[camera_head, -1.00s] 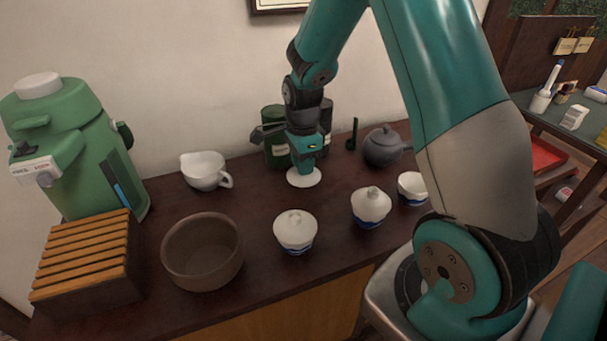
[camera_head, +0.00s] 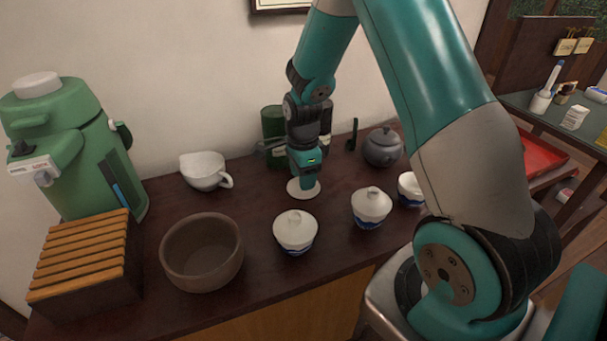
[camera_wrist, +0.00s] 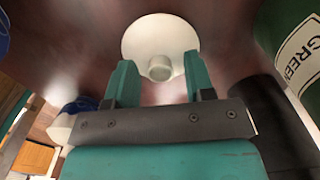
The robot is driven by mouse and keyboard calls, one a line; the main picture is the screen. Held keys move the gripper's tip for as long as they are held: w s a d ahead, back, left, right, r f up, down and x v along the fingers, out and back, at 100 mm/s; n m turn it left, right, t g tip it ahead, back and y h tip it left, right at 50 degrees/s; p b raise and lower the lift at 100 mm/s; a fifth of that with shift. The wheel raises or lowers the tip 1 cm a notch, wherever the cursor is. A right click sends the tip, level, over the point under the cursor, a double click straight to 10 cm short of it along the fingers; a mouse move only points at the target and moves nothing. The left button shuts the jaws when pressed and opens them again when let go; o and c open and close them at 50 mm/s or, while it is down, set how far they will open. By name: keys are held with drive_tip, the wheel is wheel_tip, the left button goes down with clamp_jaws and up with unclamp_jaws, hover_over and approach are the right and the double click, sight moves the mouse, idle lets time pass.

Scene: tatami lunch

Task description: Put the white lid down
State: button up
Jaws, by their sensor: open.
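The white lid (camera_head: 303,191) is a flat round disc that appears to lie flat on the dark counter, behind the lidded cups. In the wrist view the white lid (camera_wrist: 160,28) shows its small round knob toward my gripper. My gripper (camera_head: 304,179) points down just above the lid. In the wrist view my gripper (camera_wrist: 159,72) is open, its two teal fingers on either side of the knob with gaps showing. The fingertips are hard to make out in the head view.
Two lidded cups (camera_head: 295,232) (camera_head: 371,207) and another cup (camera_head: 410,188) stand in front and to the right. A green tin (camera_head: 273,124) and a grey teapot (camera_head: 382,148) are close behind. A brown bowl (camera_head: 202,252) and white pitcher (camera_head: 205,171) stand left.

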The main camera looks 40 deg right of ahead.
wheel_tip(320, 180, up, 12)
drive_tip(key=p, duration=0.1)
drive_tip(key=s+a+r+n+y, duration=0.1)
drive_tip(key=s+a+r+n, duration=0.3)
drive_tip(key=a+n, duration=0.3)
drive_tip(key=s+a+r+n+y, duration=0.1)
drive_tip(key=s+a+r+n, duration=0.2)
drive_tip(key=s+a+n, duration=0.3)
drive_tip(key=s+a+r+n+y, duration=0.2)
drive_tip(key=s+a+r+n, duration=0.1)
drive_tip(key=s+a+n, duration=0.6)
drive_tip(key=s+n, duration=0.3)
drive_tip(key=n, duration=0.3)
drive_tip(key=shift+s+a+r, duration=0.15)
drive_tip(key=shift+r, duration=0.15)
drive_tip(key=shift+r, duration=0.1)
